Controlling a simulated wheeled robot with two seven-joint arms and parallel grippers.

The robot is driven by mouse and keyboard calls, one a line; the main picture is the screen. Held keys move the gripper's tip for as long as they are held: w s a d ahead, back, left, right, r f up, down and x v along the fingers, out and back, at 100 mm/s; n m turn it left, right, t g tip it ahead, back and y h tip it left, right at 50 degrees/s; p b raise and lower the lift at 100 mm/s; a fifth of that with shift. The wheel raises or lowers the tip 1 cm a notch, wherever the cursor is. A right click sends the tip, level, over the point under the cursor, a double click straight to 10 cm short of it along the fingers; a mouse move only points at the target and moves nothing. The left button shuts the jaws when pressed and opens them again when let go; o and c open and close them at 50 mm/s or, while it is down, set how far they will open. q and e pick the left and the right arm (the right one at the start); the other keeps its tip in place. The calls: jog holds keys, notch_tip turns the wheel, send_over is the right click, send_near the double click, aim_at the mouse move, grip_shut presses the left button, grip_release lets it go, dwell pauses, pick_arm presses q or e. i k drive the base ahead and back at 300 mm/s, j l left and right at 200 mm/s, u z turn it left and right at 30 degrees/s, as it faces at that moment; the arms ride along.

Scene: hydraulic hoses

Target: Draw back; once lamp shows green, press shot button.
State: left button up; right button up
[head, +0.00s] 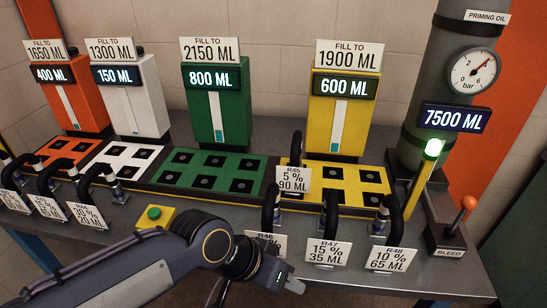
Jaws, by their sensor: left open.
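The lamp (433,149) on a yellow post at the right glows green. A green push button (154,212) sits on a yellow box at the table's front edge, left of centre; no label on it is visible. My left gripper (289,283) is at the bottom centre, in front of the table edge, to the right of the button and apart from it. It is open, and I see nothing in it. My right gripper is not in view.
A hose labelled R45 (296,149) stands at the yellow socket plate. Several other black hoses with cards line the front edge, including R47 (330,212). Orange, white, green and yellow tanks (343,112) stand behind. A bleed lever (461,217) is at right.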

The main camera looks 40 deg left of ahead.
aim_at(154, 213)
jog(key=u, duration=2.45)
jog(key=j+z, duration=0.15)
jog(key=z, duration=0.25)
jog(key=j+z, duration=0.1)
jog(key=z, duration=0.3)
jog(key=k+j+z, duration=0.15)
jog(key=j, duration=0.25)
jog(key=j+z, duration=0.15)
jog(key=j, duration=0.25)
jog(key=k+j+z, duration=0.15)
jog(key=j, duration=0.25)
jog(key=k+j+z, duration=0.15)
jog(key=j, duration=0.25)
jog(key=k+j, duration=0.15)
jog(key=j, duration=0.15)
